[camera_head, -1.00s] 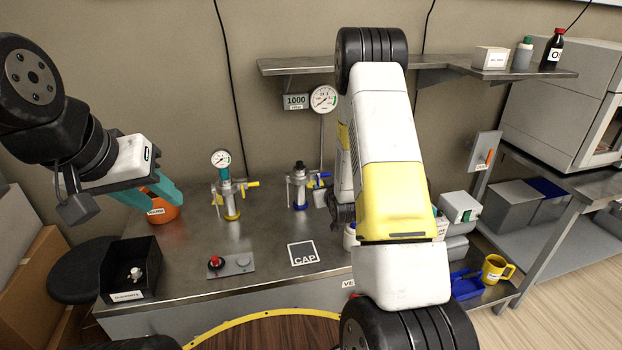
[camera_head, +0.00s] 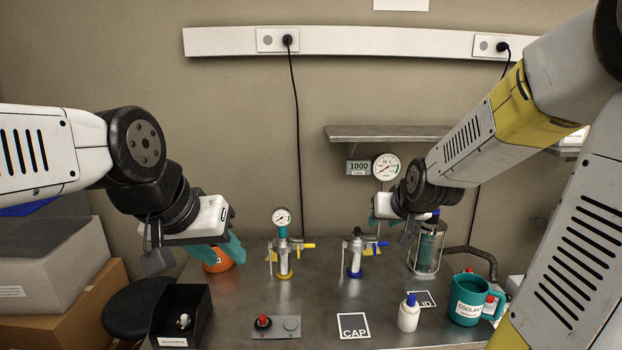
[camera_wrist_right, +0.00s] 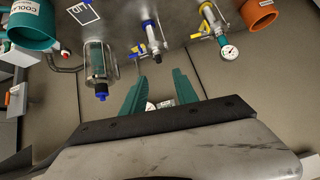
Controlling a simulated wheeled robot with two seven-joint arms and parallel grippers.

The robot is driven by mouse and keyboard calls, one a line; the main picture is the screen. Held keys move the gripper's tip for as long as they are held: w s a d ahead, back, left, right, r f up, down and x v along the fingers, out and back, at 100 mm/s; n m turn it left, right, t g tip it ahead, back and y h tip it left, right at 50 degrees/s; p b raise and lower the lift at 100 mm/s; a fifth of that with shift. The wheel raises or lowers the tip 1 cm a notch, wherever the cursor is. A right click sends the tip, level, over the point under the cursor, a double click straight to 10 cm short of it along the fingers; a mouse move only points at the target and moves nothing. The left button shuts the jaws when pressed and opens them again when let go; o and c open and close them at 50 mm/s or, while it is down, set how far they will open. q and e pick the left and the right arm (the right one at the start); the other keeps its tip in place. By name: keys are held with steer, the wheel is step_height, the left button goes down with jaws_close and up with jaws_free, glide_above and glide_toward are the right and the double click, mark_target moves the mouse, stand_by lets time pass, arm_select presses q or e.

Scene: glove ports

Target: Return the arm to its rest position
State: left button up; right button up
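My right arm comes in from the upper right in the head view. Its white gripper body (camera_head: 386,206) is above the bench, in front of the wall gauge and near the blue-based valve post. In the right wrist view my right gripper (camera_wrist_right: 158,92) has its two teal fingers apart, with nothing between them. My left gripper (camera_head: 222,248) hangs over the left part of the bench, its teal fingers partly in front of an orange container (camera_head: 217,262). Whether its fingers are apart is unclear.
A glass cylinder (camera_head: 427,248) stands close to the right gripper, with a teal coolant jug (camera_head: 468,300) and white bottle (camera_head: 408,314) nearer. Valve posts with yellow (camera_head: 284,262) and blue (camera_head: 355,262) bases stand mid-bench. A black bin (camera_head: 182,312) and button box (camera_head: 277,327) are in front.

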steer(key=s+a+r+g, duration=0.1)
steer(key=s+r, duration=0.2)
steer(key=s, duration=0.7)
steer(key=s+a+r+g+y, duration=0.1)
steer(key=s+a+r+g, duration=0.1)
steer(key=s, duration=0.9)
steer(key=shift+a+r+n, duration=0.15)
steer(key=shift+r+n, duration=0.15)
steer(key=shift+r, duration=0.2)
steer(key=shift+s, duration=0.1)
